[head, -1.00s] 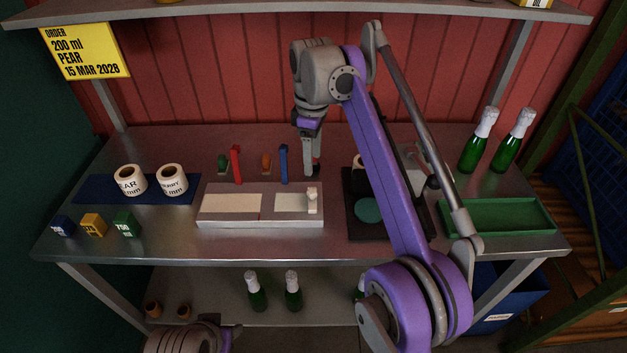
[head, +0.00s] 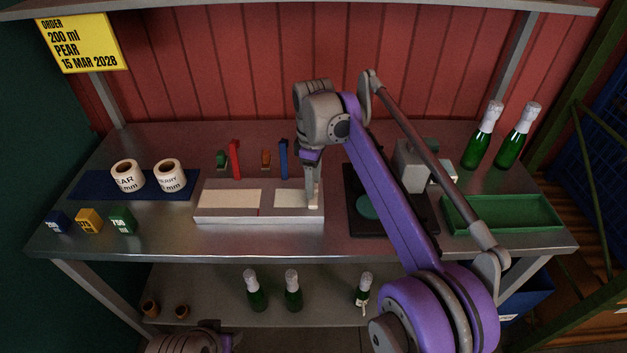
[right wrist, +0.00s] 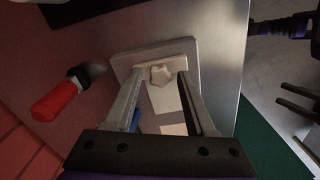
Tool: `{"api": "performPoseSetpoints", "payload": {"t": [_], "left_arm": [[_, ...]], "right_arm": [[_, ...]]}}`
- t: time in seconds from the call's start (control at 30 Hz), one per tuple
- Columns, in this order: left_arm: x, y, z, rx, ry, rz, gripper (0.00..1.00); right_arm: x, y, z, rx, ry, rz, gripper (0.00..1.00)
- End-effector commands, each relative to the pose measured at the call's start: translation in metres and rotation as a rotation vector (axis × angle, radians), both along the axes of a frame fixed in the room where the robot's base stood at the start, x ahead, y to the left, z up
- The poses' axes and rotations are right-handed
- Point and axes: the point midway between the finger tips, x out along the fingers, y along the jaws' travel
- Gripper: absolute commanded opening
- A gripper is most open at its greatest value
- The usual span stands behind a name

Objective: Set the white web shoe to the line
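The white fixture (head: 226,215) with pale panels lies mid-table. In the right wrist view the white web shoe shows as a star-shaped knob (right wrist: 161,76) on the pale plate. My right gripper (right wrist: 160,80) is open, with one finger on each side of the knob and gaps visible. In the head view my right gripper (head: 313,200) stands over the fixture's right end and hides the shoe. The line for the shoe cannot be made out. Part of my left arm shows at the bottom of the head view; its fingers are not clear.
Red (head: 234,160) and blue (head: 283,160) upright pieces stand behind the fixture. Two label rolls (head: 127,176) lie on a blue mat at left. A black base with a green disc (head: 367,207) and a green tray (head: 503,213) are at right.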

Motion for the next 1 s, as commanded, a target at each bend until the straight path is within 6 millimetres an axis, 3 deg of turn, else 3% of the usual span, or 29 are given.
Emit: {"api": "performPoseSetpoints", "payload": {"t": [0.03,0.2,0.3,1.0], "left_arm": [[0.0,0.0,0.0,0.0,0.0,0.0,0.5],[0.0,0.0,0.0,0.0,0.0,0.0,0.5],[0.0,0.0,0.0,0.0,0.0,0.0,0.5],[0.0,0.0,0.0,0.0,0.0,0.0,0.5]], "right_arm": [[0.0,0.0,0.0001,0.0,0.0,0.0,0.44],[0.0,0.0,0.0001,0.0,0.0,0.0,0.13],[0.0,0.0,0.0002,0.0,0.0,0.0,0.0],[0.0,0.0,0.0003,0.0,0.0,0.0,0.0]]}}
